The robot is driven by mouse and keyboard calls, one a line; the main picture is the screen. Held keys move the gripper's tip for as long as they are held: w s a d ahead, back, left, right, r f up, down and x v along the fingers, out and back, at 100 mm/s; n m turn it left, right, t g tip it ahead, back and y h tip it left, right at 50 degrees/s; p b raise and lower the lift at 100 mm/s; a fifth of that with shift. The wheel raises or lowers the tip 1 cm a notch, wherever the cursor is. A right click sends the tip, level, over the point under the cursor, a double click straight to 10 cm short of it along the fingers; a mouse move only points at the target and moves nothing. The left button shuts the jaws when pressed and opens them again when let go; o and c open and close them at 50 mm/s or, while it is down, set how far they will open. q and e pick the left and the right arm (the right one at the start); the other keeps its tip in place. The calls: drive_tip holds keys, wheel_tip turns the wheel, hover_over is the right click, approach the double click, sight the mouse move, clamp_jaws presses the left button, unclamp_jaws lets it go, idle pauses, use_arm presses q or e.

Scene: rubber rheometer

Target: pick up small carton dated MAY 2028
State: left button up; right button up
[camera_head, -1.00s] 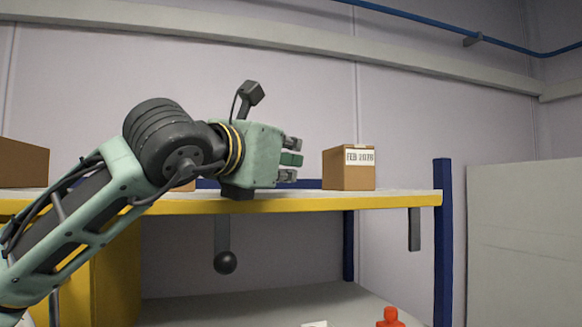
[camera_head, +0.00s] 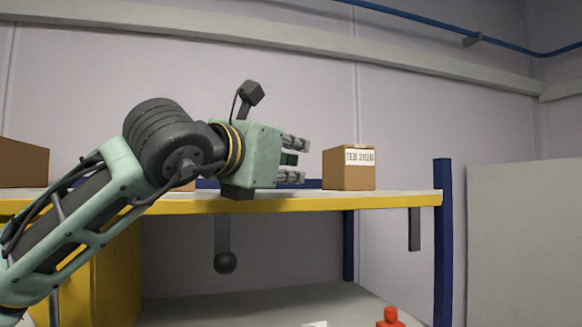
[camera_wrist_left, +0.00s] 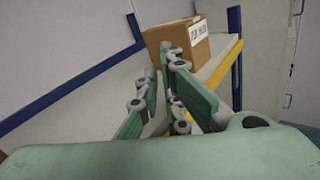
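A small brown carton (camera_head: 348,171) with a white label stands on the shelf to the right of my left gripper (camera_head: 297,160). Its label reads FEB 2028, not MAY 2028. It also shows beyond the fingertips in the left wrist view (camera_wrist_left: 183,42). My left gripper points at this carton with a gap between them. Its fingers (camera_wrist_left: 159,65) are close together with nothing held. No label reading MAY 2028 is visible. Part of another carton (camera_head: 184,187) shows behind my left wrist, its label hidden. My right gripper is not in view.
The shelf has a yellow front edge (camera_head: 330,202) and a blue post (camera_head: 443,240) at its right end. Another brown carton (camera_head: 22,164) stands at the far left, no label visible. A red object (camera_head: 390,317) is below. The shelf right of the FEB carton is clear.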

use_arm(q)
drive_tip(key=o, duration=1.7)
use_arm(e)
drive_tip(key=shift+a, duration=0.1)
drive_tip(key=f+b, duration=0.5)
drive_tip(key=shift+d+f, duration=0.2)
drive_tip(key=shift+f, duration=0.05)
use_arm(q)
drive_tip(key=shift+r+v, duration=0.1)
drive_tip(key=shift+v, duration=1.9)
drive_tip(key=shift+r+v, duration=0.15)
drive_tip(key=shift+v, duration=1.8)
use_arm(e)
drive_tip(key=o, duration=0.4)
